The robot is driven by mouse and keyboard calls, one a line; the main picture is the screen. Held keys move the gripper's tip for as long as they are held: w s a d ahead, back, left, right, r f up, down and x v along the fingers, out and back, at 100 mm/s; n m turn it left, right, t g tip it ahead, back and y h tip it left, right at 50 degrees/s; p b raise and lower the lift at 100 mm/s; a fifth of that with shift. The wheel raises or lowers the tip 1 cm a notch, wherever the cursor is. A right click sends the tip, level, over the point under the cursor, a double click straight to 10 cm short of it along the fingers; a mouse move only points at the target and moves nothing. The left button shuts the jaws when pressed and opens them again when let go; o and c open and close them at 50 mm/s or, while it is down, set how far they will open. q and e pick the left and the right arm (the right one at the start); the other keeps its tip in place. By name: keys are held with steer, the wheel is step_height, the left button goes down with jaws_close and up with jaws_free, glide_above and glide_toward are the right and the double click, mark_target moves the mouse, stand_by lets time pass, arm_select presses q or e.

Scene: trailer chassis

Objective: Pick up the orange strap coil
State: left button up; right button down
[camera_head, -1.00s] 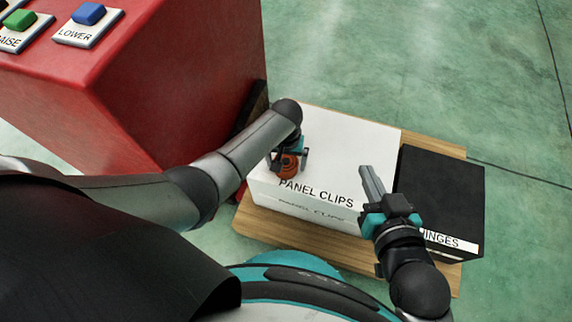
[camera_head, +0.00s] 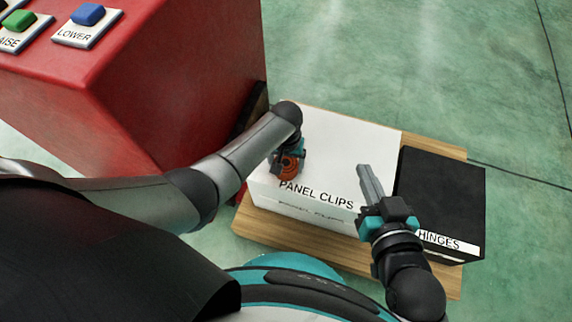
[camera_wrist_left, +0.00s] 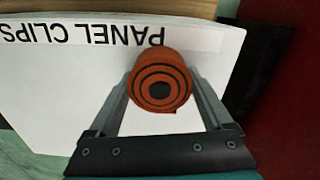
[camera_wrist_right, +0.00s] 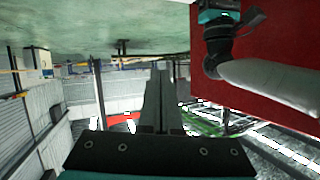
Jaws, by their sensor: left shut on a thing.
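The orange strap coil (camera_head: 288,166) is a small rolled spiral at the near left part of the white PANEL CLIPS box top. In the left wrist view the coil (camera_wrist_left: 160,82) sits between the two fingertips, its spiral face toward the camera. My left gripper (camera_head: 287,168) is shut on the coil, with a finger on each side. Whether the coil touches the box top cannot be told. My right gripper (camera_head: 366,181) is over the right side of the white box. Its fingers (camera_wrist_right: 160,85) are together with nothing between them.
The white PANEL CLIPS box (camera_head: 350,150) and a black HINGES box (camera_head: 440,195) stand side by side on a wooden pallet (camera_head: 300,232). A red control cabinet (camera_head: 180,100) with LOWER and RAISE buttons stands at the left. Green floor is clear beyond the pallet.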

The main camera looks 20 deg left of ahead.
arm_select(q)
steer(key=c, duration=0.4)
steer(key=shift+r, duration=0.1)
